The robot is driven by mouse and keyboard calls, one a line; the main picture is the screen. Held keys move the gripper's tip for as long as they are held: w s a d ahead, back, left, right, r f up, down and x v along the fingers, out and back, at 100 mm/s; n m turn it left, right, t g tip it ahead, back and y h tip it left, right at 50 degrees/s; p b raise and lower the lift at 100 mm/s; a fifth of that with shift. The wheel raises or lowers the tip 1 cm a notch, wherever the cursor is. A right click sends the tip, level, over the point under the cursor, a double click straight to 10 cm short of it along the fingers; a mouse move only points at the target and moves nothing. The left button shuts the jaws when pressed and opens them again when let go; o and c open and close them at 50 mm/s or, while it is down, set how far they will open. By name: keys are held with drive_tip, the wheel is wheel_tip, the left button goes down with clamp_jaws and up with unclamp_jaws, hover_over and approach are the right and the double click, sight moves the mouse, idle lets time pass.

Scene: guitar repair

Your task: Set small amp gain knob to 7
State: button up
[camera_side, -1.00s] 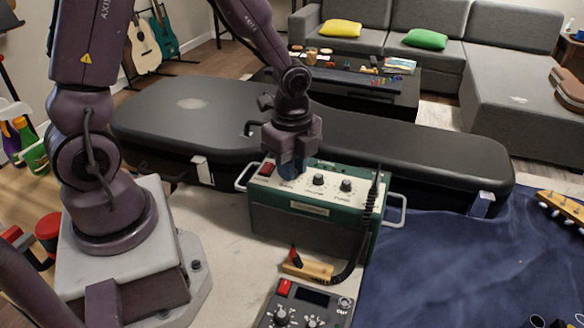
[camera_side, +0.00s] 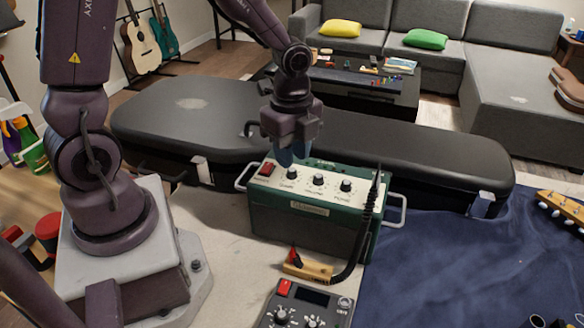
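The small green amp (camera_side: 305,215) stands on the workbench, with a light control panel on its top. A red switch (camera_side: 266,169) sits at the panel's left, followed by the gain knob (camera_side: 291,173), a middle knob (camera_side: 318,180) and a right knob (camera_side: 346,186). All three knobs are dark; their pointer settings are too small to read. My gripper (camera_side: 292,156) points down just above and behind the leftmost knob, apart from it as far as I can see. Its blue-grey fingertips overlap in this view, so the gap between them is hidden.
A black guitar case (camera_side: 420,155) lies behind the amp. A black coiled cable (camera_side: 366,225) rises at the amp's right front. A wooden-handled tool (camera_side: 308,268) and a grey device (camera_side: 310,300) with knobs lie in front. A blue cloth (camera_side: 450,265) covers the right side.

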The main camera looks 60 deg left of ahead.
drive_tip(key=shift+r, duration=1.9)
wheel_tip(320, 180, up, 6)
drive_tip(key=s+d+r+n+t, duration=0.1)
drive_tip(key=s+r+n+t, duration=0.4)
drive_tip(key=s+n, duration=0.5)
wheel_tip(320, 180, up, 2)
drive_tip(key=n, duration=0.5)
drive_tip(key=shift+s+d+t, duration=0.3)
drive_tip(key=shift+s, duration=0.1)
